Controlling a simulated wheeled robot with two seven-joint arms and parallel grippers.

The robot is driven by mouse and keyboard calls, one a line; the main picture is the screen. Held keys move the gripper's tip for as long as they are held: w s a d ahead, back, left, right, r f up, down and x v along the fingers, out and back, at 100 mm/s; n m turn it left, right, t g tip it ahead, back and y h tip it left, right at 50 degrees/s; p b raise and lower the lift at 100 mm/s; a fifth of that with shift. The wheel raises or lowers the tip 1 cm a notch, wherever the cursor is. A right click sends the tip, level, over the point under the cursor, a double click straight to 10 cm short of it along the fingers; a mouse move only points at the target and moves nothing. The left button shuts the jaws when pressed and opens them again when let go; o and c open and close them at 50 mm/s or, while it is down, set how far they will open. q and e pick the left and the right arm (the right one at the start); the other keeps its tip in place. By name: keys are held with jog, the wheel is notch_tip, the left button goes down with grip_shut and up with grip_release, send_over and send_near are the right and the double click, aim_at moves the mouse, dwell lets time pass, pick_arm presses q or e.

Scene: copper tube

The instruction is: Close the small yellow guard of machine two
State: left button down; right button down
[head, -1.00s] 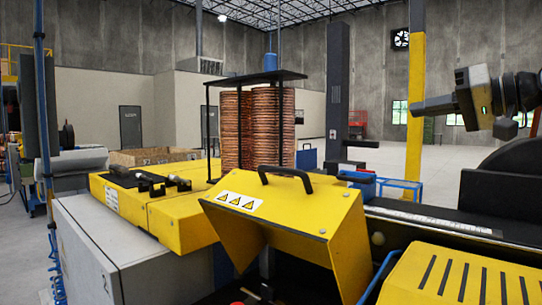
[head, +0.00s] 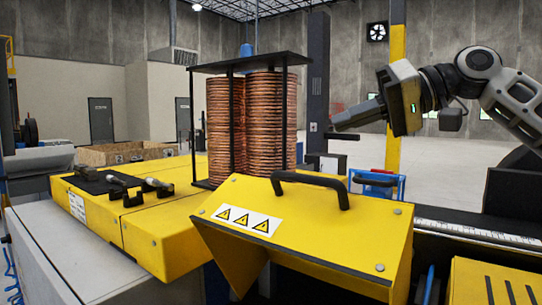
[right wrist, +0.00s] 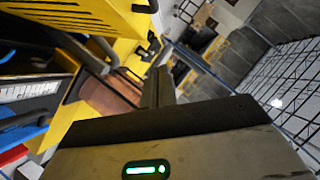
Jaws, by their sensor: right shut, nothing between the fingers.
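The small yellow guard (head: 330,228) stands tilted up in the middle of the head view, with a black handle (head: 312,179) on top and three warning triangles on its face. An opening shows beneath its lower left side. My right gripper (head: 335,124) is shut and empty, above and to the right of the handle, apart from it, and pointing left. In the right wrist view the shut fingers (right wrist: 160,85) show at the centre, with yellow machine parts to their left. My left gripper is not in view.
Copper tube coils (head: 250,122) stand in a black frame behind the guard. A yellow machine cover with black clamps (head: 120,190) lies at left. A slotted yellow cover (head: 495,285) is at lower right. A blue frame (head: 378,185) stands behind the guard.

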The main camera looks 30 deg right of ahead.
jog(key=w, duration=0.1)
jog(key=p, duration=0.1)
send_over(291, 194)
jog(key=w+d, duration=0.2)
notch_tip(291, 194, down, 4)
jog(key=shift+r, duration=0.2)
jog(key=shift+s+a+f, duration=0.55)
jog(key=shift+f, duration=0.1)
jog(key=shift+s+a+f, duration=0.45)
jog(key=shift+s+f, duration=0.05)
jog(key=shift+f, duration=0.25)
